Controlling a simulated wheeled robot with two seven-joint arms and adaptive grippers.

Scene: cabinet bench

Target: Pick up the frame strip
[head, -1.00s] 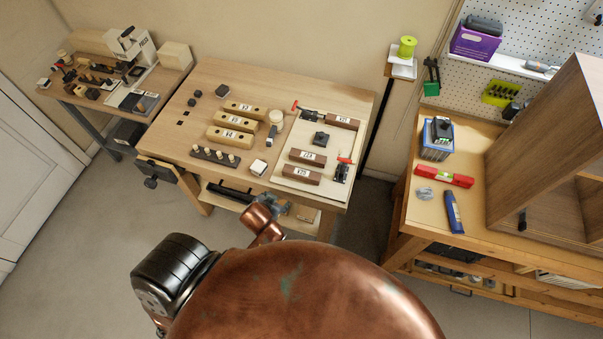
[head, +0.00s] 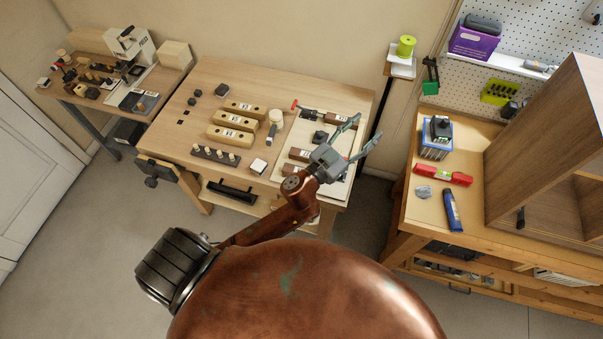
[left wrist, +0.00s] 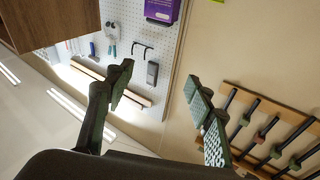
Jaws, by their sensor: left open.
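I cannot tell which piece is the frame strip. Several dark brown labelled strips lie on a pale board (head: 283,176) on the middle bench; one is at its back (head: 335,117), another nearer the front (head: 299,154). Light wood labelled blocks (head: 229,134) lie left of the board. My left gripper (head: 362,136) is open and empty above the right part of the board, hiding some of what lies there. In the left wrist view its spread fingers (left wrist: 160,92) have nothing between them; that view faces the wall and pegboard. My right gripper is not in view.
A row of pegs (head: 214,154) and a white block (head: 258,166) sit at the bench's front. A right bench holds a red level (head: 443,175), a blue tube (head: 452,209) and a wooden cabinet (head: 545,150). A narrow stand (head: 401,70) rises behind the middle bench.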

